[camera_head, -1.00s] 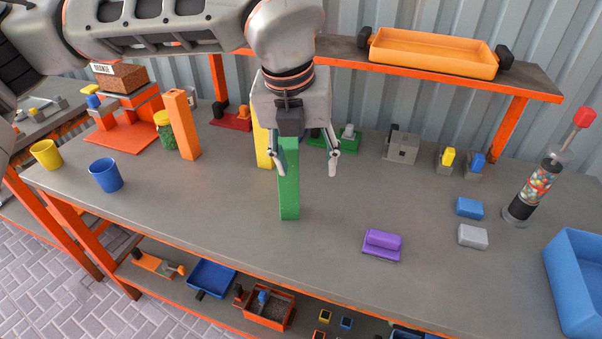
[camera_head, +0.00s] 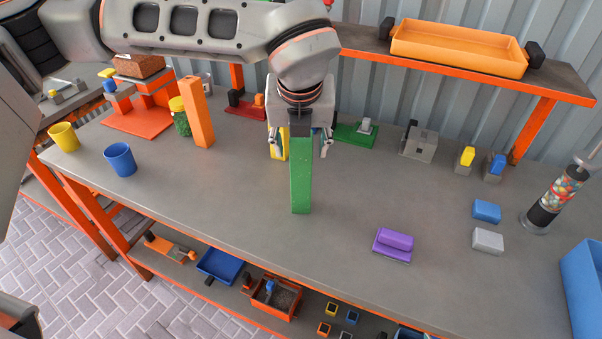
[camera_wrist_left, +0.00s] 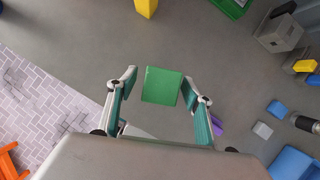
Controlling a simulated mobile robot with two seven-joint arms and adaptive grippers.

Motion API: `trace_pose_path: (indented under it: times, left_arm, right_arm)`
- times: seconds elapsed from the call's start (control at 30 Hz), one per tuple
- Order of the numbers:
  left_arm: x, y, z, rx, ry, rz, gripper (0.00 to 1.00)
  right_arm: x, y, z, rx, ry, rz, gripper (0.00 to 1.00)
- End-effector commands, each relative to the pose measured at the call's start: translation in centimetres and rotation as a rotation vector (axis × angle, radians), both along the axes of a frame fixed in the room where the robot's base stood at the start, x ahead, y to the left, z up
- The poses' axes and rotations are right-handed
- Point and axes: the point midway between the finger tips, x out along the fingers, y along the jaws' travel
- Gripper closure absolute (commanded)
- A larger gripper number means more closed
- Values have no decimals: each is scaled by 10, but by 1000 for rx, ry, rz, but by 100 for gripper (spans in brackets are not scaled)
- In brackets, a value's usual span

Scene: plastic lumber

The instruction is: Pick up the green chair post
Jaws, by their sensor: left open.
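The green chair post (camera_head: 301,180) stands upright on the grey workbench (camera_head: 240,215), near its middle. My left gripper (camera_head: 299,150) is open at the post's upper end, with one finger on each side and gaps between. In the left wrist view, the post's green top (camera_wrist_left: 161,86) shows between the two spread fingertips of the left gripper (camera_wrist_left: 161,77), touching neither as far as I see. My right gripper is not in view.
A yellow post (camera_head: 280,146) stands just behind the gripper. An orange post (camera_head: 197,115) and a blue cup (camera_head: 120,160) stand to the left. A purple block (camera_head: 393,243) lies front right. An orange tray (camera_head: 458,48) sits on the raised shelf. The bench around the green post is clear.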

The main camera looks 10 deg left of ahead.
Motion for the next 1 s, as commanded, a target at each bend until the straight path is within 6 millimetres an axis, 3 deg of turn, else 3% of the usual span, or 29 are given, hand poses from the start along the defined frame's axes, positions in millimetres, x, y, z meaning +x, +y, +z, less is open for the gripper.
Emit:
trace_pose_path:
  times: [0.27,0.47,0.83,1.0]
  left_arm:
    - [2,0,-3,0,-1,0,49]
    - [1,0,-3,-1,-1,0,99]
    - [2,0,0,-1,-3,-1,100]
    - [3,0,11,-2,-5,-1,100]
  right_arm:
    - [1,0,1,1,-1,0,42]
    - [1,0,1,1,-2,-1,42]
    - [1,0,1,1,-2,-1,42]
    - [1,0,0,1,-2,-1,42]
